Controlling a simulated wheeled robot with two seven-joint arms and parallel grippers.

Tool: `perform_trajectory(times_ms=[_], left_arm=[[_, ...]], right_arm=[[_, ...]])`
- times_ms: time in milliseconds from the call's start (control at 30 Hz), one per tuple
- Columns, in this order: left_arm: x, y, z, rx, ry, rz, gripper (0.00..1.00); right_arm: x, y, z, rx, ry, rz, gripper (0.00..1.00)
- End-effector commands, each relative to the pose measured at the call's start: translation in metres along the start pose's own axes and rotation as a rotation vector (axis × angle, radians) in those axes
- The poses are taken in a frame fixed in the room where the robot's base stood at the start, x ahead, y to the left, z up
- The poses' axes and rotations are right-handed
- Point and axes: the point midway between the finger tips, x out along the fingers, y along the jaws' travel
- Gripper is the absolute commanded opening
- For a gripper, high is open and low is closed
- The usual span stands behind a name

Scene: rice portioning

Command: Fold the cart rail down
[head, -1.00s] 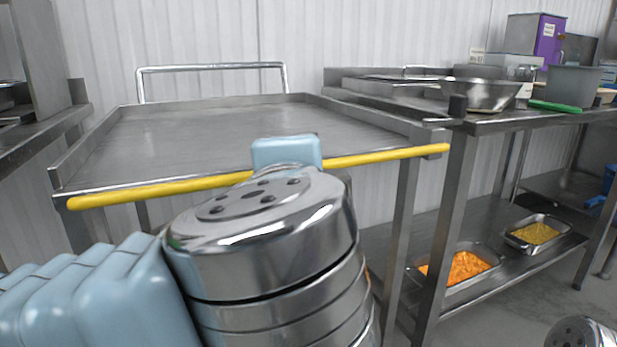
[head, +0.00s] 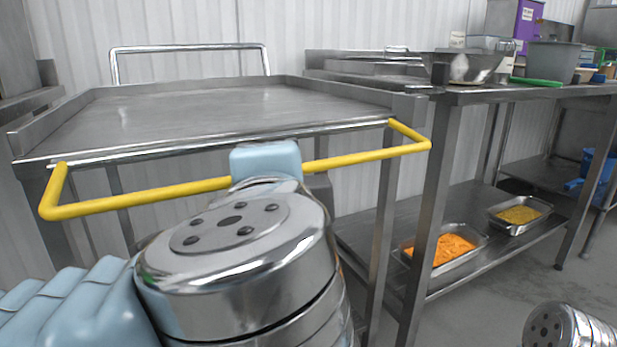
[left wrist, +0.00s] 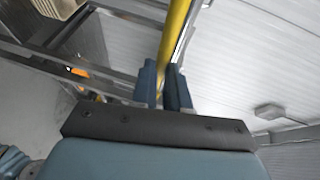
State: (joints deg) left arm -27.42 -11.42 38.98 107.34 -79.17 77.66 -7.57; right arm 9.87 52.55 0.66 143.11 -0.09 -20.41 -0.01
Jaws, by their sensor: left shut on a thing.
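The cart (head: 200,115) is a grey metal table with a raised lip on the left, back and right. Its yellow rail (head: 140,197) runs along the near side, on two short arms that reach out from the cart's front corners. The rail stands out toward me, a little below the top. My left gripper (left wrist: 165,85) is shut on the rail, which also shows in the left wrist view (left wrist: 173,45). In the head view my left wrist hides the fingertips and part of the rail's middle. Part of my right arm shows at the lower right, but not its gripper.
A steel table (head: 480,96) stands at the right with a metal bowl (head: 462,66), grey bin (head: 553,62) and green-handled item (head: 545,81) on top. Its lower shelf holds trays of orange (head: 447,250) and yellow food (head: 519,215). A chrome handle (head: 190,47) rises behind the cart.

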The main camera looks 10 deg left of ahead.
Motion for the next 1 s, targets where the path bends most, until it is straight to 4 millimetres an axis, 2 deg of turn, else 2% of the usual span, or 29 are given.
perform_trajectory(times_ms=[33, 300, 333, 500, 1000], left_arm=[[0.0035, 0.0131, 0.0004, 0.009, -0.01, 0.029, 0.0], [0.0046, 0.0143, 0.0009, 0.009, -0.013, 0.031, 0.0], [0.0047, 0.0144, 0.0009, 0.009, -0.014, 0.031, 0.18], [0.0047, 0.0137, 0.0009, 0.008, -0.013, 0.031, 0.4], [0.0025, 0.0089, 0.0002, 0.005, -0.006, 0.022, 0.4]], right_arm=[[0.0024, 0.0009, 0.0, 0.0, 0.0, 0.0, 0.43], [0.0031, 0.0011, 0.0001, 0.0, 0.0, 0.0, 0.43], [0.0031, 0.0011, 0.0001, 0.0, 0.0, 0.0, 0.43], [0.0029, 0.001, 0.0001, 0.0, 0.0, 0.0, 0.43], [0.0014, 0.0005, 0.0, 0.0, 0.0, 0.0, 0.43]])
